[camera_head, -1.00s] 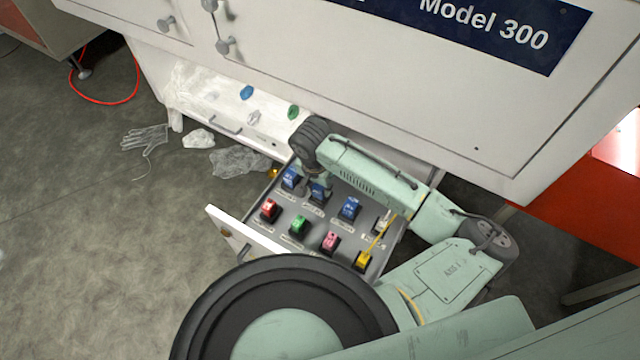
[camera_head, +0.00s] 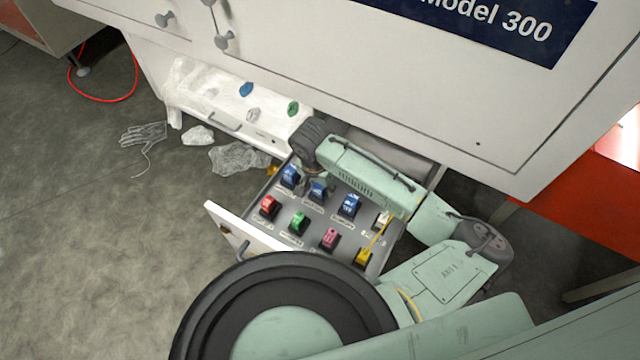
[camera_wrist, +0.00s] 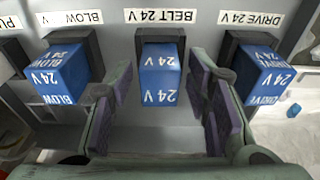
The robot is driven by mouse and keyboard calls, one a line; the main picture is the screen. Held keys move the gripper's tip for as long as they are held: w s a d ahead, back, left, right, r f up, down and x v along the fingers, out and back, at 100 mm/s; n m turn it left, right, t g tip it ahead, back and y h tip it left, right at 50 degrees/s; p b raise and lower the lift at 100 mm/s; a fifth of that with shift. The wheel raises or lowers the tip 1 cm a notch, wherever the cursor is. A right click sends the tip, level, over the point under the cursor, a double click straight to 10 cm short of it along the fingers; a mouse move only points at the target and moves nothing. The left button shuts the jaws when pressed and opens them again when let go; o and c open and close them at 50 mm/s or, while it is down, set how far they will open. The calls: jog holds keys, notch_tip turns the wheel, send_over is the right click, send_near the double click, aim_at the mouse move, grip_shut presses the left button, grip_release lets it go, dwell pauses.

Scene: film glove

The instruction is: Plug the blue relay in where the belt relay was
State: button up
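A blue relay marked 24 V (camera_wrist: 159,75) sits in the black socket under the BELT 24 V label (camera_wrist: 162,16) in the wrist view. It looks straight and seated, though its lower contacts are hidden. In the head view it is the middle blue relay (camera_head: 318,190) of the drawer's back row. My gripper (camera_wrist: 160,88) is open, with one padded finger on each side of this relay and a visible gap to both. A blue blower relay (camera_wrist: 62,75) stands to its left and a blue drive relay (camera_wrist: 262,75) to its right, both in sockets.
The open drawer (camera_head: 237,232) also holds red (camera_head: 268,206), green (camera_head: 298,222), pink (camera_head: 329,238) and yellow (camera_head: 363,258) relays. A thin yellow rod or cord crosses near the yellow one. An upper tray (camera_head: 215,108) and plastic film (camera_head: 240,160) lie to the left.

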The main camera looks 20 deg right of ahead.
dwell(0.3)
jog(key=r, duration=0.4)
jog(key=a+r, duration=0.1)
jog(key=r, duration=0.3)
jog(key=s+r, duration=0.1)
jog(key=r, duration=0.3)
jog(key=shift+s+a, duration=0.1)
jog(key=shift+a, duration=0.05)
jog(key=shift+f, duration=0.1)
